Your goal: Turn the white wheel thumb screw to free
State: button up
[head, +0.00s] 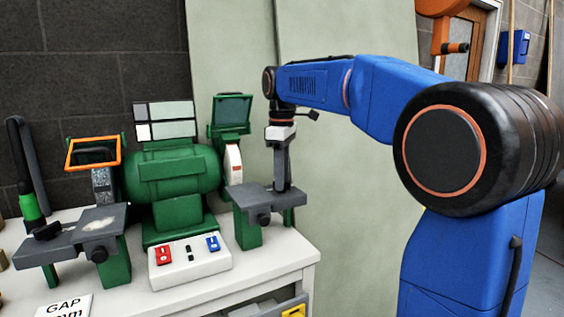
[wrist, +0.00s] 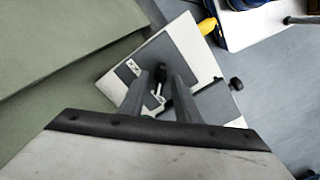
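The white wheel (head: 233,165) sits in the right guard of the green bench grinder (head: 170,175). A grey tool rest (head: 262,198) stands in front of it, with a black thumb screw (head: 264,219) on its near face. In the wrist view a black knob (wrist: 236,84), likely this screw, shows to the right of the rest (wrist: 208,101). My gripper (head: 283,186) points down over the right part of the rest. In the wrist view my gripper (wrist: 162,80) has its fingers apart, with nothing clearly held between them. Whether the fingertips touch the rest cannot be told. The knob is outside the fingers.
The left tool rest (head: 70,243) has its own black thumb screw (head: 98,254). A switch box (head: 190,262) with red and blue switches stands in front of the grinder. The white bench (head: 285,262) ends right of the rest. A green-handled tool (head: 30,207) stands far left.

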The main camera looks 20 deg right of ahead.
notch_tip(320, 180, up, 17)
dwell(0.5)
jog(key=shift+r, duration=0.1)
dwell(0.3)
jog(key=s+d+f+m+t, duration=0.1)
jog(key=s+f+m, duration=0.4)
jog(key=s+f, duration=1.1)
jog(key=s+d+f+m+t, duration=0.1)
jog(key=s+f+m+t, duration=0.2)
jog(key=s+f, duration=1.2)
notch_tip(320, 180, down, 7)
jog(key=m, duration=0.2)
jog(key=shift+s+d+f+m+t, duration=0.2)
jog(key=shift+s+d+m+t, duration=0.1)
jog(key=shift+s+m+t, duration=0.1)
